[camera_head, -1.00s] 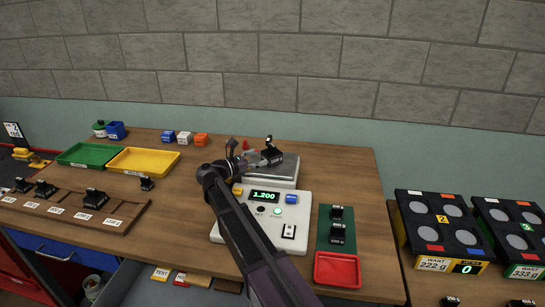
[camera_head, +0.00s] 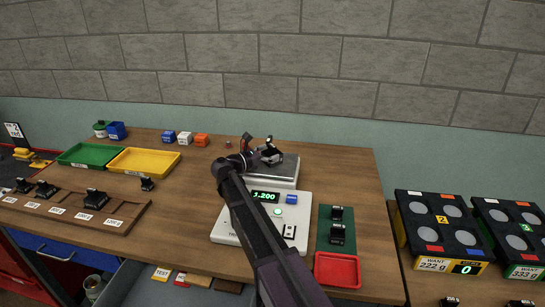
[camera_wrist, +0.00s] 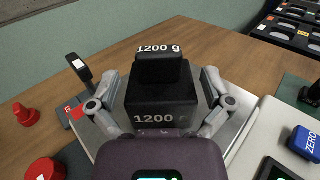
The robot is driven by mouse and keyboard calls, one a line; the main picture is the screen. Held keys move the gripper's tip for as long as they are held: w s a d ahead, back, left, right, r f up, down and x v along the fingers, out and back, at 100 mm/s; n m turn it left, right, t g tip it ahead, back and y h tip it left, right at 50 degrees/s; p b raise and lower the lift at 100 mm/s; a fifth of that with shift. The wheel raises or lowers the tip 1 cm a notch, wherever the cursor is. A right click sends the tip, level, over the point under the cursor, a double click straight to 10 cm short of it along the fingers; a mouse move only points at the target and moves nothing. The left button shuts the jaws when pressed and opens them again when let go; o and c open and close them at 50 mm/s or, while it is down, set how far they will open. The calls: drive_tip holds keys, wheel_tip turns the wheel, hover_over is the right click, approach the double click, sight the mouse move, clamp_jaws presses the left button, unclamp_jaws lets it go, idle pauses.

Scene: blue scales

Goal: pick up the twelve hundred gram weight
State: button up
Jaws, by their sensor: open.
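The black 1200 g weight (camera_wrist: 161,98), marked on its knob and front, stands upright on the metal pan (camera_wrist: 240,124) of the scale. In the head view the weight (camera_head: 272,156) is partly hidden by my gripper (camera_head: 257,153). In the wrist view my gripper (camera_wrist: 159,84) is open, with one finger on each side of the weight. I cannot tell whether either finger touches it. The white scale (camera_head: 302,212) has a green display (camera_head: 265,197) that appears to read 1.200, partly covered by my arm.
Small black weights (camera_head: 337,233) stand on a green mat right of the scale, behind a red tray (camera_head: 337,270). A yellow tray (camera_head: 150,172) and a wooden weight rack (camera_head: 135,212) lie left. A red knobbed piece (camera_wrist: 27,115) is left of the pan.

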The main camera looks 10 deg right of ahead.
sight(272, 145)
drive_tip(key=shift+w+d, duration=0.15)
drive_tip(key=shift+d, duration=0.25)
drive_tip(key=c, duration=1.1)
drive_tip(key=shift+o, duration=0.2)
drive_tip(key=shift+r, duration=0.15)
drive_tip(key=shift+r+p, duration=1.75)
drive_tip(key=shift+p, duration=0.2)
drive_tip(key=s, duration=0.5)
drive_tip(key=s+r, duration=0.1)
drive_tip(key=s, duration=0.4)
drive_tip(key=s+p, duration=0.1)
drive_tip(key=s, duration=0.5)
drive_tip(key=shift+a+r, duration=0.1)
drive_tip(key=shift+r, duration=0.05)
